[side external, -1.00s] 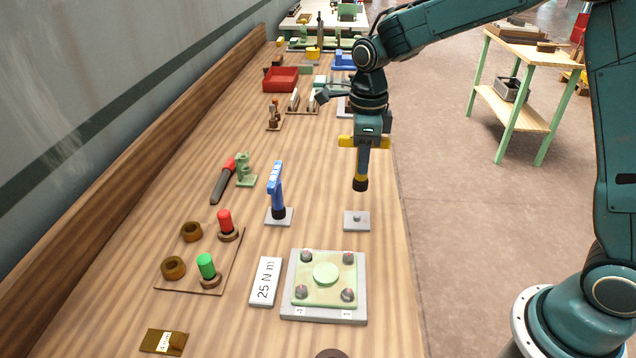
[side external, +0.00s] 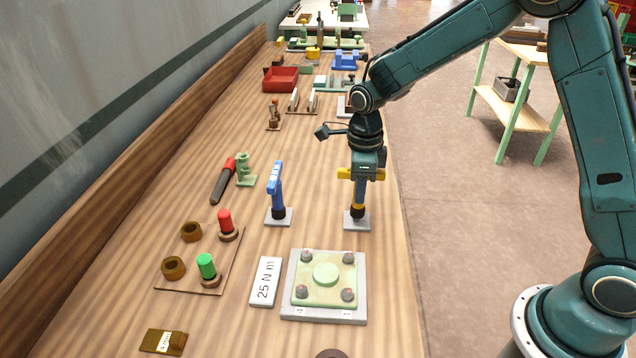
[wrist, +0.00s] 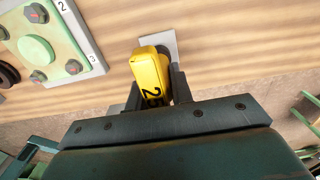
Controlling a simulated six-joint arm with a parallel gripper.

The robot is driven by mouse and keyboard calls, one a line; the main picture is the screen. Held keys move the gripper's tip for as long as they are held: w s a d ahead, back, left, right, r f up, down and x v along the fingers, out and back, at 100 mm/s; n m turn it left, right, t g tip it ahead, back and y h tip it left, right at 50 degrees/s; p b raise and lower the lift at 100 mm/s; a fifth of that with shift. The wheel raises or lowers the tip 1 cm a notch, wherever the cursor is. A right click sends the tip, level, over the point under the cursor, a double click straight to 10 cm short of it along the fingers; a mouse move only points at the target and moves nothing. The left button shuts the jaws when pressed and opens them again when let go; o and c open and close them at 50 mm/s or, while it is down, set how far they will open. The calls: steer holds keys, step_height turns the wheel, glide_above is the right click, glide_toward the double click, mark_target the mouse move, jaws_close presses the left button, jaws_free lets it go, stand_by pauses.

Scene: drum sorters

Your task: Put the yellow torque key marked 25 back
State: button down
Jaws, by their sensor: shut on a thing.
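My gripper (side external: 360,176) is shut on the yellow torque key (wrist: 151,75), which bears a partly hidden "25" in the wrist view. The key hangs upright in the side external view, with a dark lower end (side external: 357,212). That end is at the small grey square stand (side external: 350,226), which also shows behind the key in the wrist view (wrist: 158,40). The stand's peg is hidden by the key's end. I cannot tell whether the key is fully seated.
A blue key (side external: 275,190) stands upright on a similar stand to the left. In front lie a plate with a green cover and several bolts (side external: 325,311) and a "25 N m" card (side external: 265,281). A peg board (side external: 214,285) is further left. The bench's right edge is close.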

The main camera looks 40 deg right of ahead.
steer(key=shift+f, duration=0.6)
stand_by(0.3)
steer(key=c, duration=1.2)
jaws_free()
steer(key=shift+c, duration=0.2)
steer(key=shift+r, duration=0.15)
step_height(320, 180, up, 12)
steer(key=shift+r, duration=0.45)
steer(key=shift+s, duration=0.1)
